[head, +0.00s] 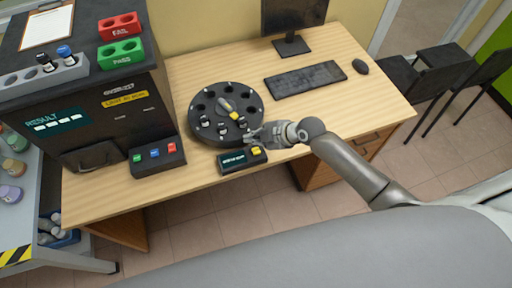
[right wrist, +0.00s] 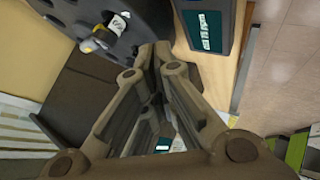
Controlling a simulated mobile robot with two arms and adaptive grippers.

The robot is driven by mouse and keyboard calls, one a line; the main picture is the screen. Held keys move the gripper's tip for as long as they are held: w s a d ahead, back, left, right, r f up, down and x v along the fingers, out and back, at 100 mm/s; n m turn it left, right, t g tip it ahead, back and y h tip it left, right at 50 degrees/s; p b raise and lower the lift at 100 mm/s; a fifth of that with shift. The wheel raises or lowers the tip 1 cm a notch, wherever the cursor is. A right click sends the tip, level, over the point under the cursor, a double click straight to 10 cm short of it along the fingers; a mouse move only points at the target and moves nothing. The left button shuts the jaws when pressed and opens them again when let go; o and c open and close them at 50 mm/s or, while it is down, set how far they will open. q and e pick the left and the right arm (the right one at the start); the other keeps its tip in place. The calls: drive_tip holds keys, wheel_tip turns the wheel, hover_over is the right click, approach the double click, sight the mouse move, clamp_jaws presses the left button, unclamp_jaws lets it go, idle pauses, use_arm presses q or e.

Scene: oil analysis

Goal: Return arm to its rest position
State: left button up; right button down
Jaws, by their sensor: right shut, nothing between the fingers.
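My right gripper (head: 254,135) is above the front edge of the desk, beside the round black carousel and over the small black box with a yellow button. In the right wrist view its fingers (right wrist: 158,50) come together at the tips with nothing between them. The carousel (head: 207,108) holds several vials and has a yellow-marked piece at its middle. The small box (head: 234,161) has a lit display; it also shows in the right wrist view (right wrist: 207,32). My right arm reaches in from the right. My left gripper is not in view.
A black analyser (head: 110,125) with a result screen stands at left, with red and green racks on top. A three-button box (head: 158,158) sits before it. A keyboard (head: 305,80), mouse (head: 360,66) and monitor (head: 294,16) are at the back. Black chairs (head: 440,80) stand at right.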

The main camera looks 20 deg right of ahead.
idle(0.7)
drive_tip(key=s+a+r+m+g+h, duration=0.15)
drive_tip(key=s+m, duration=0.45)
drive_tip(key=s, duration=0.6)
drive_tip(key=s+d+r+m+g+h, duration=0.2)
drive_tip(key=s+d+r+m+h, duration=0.25)
drive_tip(key=s+d+m, duration=0.5)
drive_tip(key=s+a+f+b, duration=0.1)
drive_tip(key=s+f+b, duration=0.1)
drive_tip(key=f, duration=1.3)
drive_tip(key=s+a+f+b, duration=0.1)
drive_tip(key=s+f, duration=0.1)
drive_tip(key=f, duration=1.3)
drive_tip(key=s+d+f+g+b, duration=0.2)
drive_tip(key=s+d+f+b, duration=0.1)
drive_tip(key=s+f, duration=1.4)
drive_tip(key=shift+d+f, duration=0.15)
drive_tip(key=shift+f, duration=0.65)
